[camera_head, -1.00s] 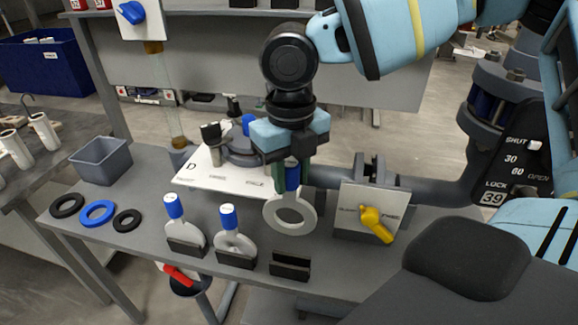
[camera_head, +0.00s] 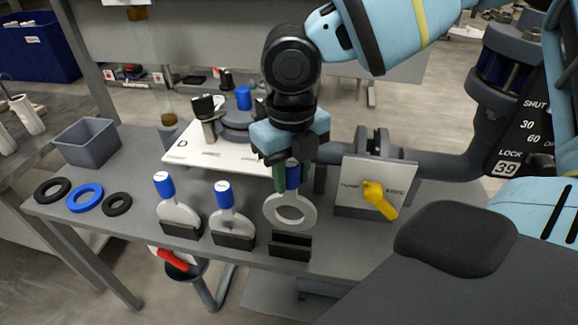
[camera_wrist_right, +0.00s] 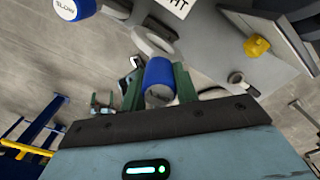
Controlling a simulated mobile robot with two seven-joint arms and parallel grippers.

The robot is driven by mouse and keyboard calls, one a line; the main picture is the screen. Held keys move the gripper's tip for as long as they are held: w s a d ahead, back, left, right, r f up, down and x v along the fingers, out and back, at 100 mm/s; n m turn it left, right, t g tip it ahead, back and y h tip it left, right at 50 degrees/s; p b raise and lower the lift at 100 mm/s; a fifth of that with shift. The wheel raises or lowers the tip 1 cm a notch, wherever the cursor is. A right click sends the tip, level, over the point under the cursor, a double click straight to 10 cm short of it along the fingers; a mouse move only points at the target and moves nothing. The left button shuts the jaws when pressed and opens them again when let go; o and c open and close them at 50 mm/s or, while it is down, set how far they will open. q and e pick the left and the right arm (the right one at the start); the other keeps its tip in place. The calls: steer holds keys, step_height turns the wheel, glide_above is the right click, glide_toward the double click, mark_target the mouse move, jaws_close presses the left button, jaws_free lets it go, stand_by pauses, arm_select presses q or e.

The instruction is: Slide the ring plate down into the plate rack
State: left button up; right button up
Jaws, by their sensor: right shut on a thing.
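The ring plate (camera_head: 269,211) is a pale grey ring with a blue handle, hanging upright. My right gripper (camera_head: 293,177) is shut on its blue handle. The ring's lower edge appears at the top edge of the empty black rack holder (camera_head: 290,250); I cannot tell whether it touches or is in the slot. In the right wrist view, the blue handle (camera_wrist_right: 160,78) sits between the green fingers, and the ring lies partly hidden beyond it. My left gripper is not in view.
Two other blue-handled plates (camera_head: 178,213) (camera_head: 231,223) stand in black holders to the left. A panel with a yellow knob (camera_head: 380,200) stands close on the right. A white board (camera_head: 215,158) lies behind. Loose rings (camera_head: 85,198) and a grey bin (camera_head: 88,143) are at far left.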

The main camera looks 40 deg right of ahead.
mark_target(291, 196)
steer(key=shift+f+b, duration=0.75)
steer(key=shift+f, duration=0.65)
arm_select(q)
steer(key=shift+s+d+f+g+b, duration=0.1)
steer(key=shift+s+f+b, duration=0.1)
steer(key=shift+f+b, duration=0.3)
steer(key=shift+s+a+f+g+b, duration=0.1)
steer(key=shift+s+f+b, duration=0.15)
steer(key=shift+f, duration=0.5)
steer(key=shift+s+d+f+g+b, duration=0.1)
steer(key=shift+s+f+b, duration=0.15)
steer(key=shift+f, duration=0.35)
arm_select(e)
steer(key=shift+f, duration=2.45)
steer(key=o, duration=1.2)
steer(key=shift+c, duration=0.2)
step_height(291, 196, up, 7)
steer(key=shift+f+p, duration=0.2)
steer(key=shift+p, duration=0.25)
steer(key=shift+r, duration=0.6)
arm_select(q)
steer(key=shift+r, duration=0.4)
